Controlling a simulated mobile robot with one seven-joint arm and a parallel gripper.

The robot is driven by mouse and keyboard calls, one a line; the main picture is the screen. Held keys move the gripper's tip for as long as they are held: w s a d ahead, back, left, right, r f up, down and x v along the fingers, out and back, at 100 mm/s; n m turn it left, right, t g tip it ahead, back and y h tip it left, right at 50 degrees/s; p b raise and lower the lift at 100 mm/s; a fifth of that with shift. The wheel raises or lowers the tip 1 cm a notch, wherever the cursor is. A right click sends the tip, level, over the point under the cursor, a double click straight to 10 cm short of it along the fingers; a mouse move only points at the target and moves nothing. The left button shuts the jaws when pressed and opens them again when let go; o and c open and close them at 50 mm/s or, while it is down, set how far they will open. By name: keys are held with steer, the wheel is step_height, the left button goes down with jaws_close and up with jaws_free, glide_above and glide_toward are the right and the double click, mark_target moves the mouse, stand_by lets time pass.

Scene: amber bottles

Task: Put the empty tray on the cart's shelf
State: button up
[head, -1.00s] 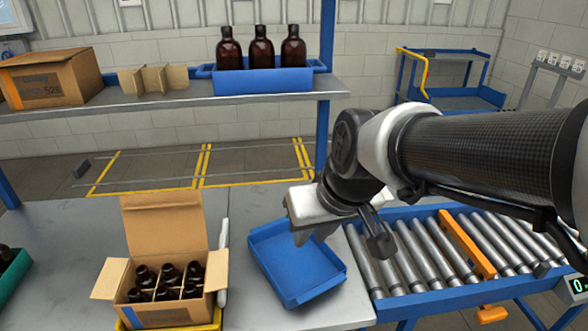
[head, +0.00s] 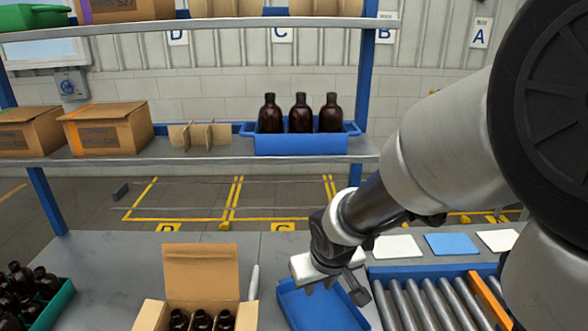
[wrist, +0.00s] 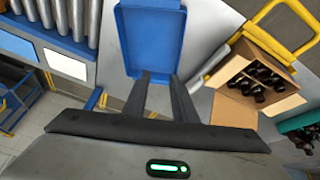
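The empty blue tray (head: 315,312) lies on the grey table, cut off by the bottom edge of the head view. In the wrist view the tray (wrist: 153,38) shows its bare inside. My gripper (head: 331,288) is above the tray's far edge. In the wrist view its two dark fingers (wrist: 160,76) stand apart at that edge, with nothing clearly clamped between them. I cannot tell whether they touch the rim. The cart is not in the head view now. A blue frame (wrist: 18,108) at the wrist view's lower left may be part of it.
An open carton of bottles (head: 203,280) stands left of the tray. A roller conveyor (head: 430,305) is to the right. A green crate of bottles (head: 45,300) is at far left. A shelf (head: 200,155) behind holds a blue tray (head: 300,144) with three amber bottles.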

steer(key=a+f+y, duration=0.1)
steer(key=a+f, duration=0.2)
steer(key=a, duration=0.1)
steer(key=n+b, duration=0.1)
steer(key=b, duration=0.3)
glide_above(291, 319)
steer(key=s, duration=0.1)
step_height(291, 319, down, 11)
steer(key=shift+g, duration=0.4)
steer(key=shift+s+d+f+x, duration=0.1)
steer(key=shift+s+d+x, duration=0.05)
steer(key=shift+x, duration=0.85)
steer(key=shift+s+d+f+x, duration=0.1)
steer(key=shift+x, duration=0.85)
steer(key=shift+s+d+x, duration=0.15)
steer(key=shift+x, duration=0.85)
jaws_close()
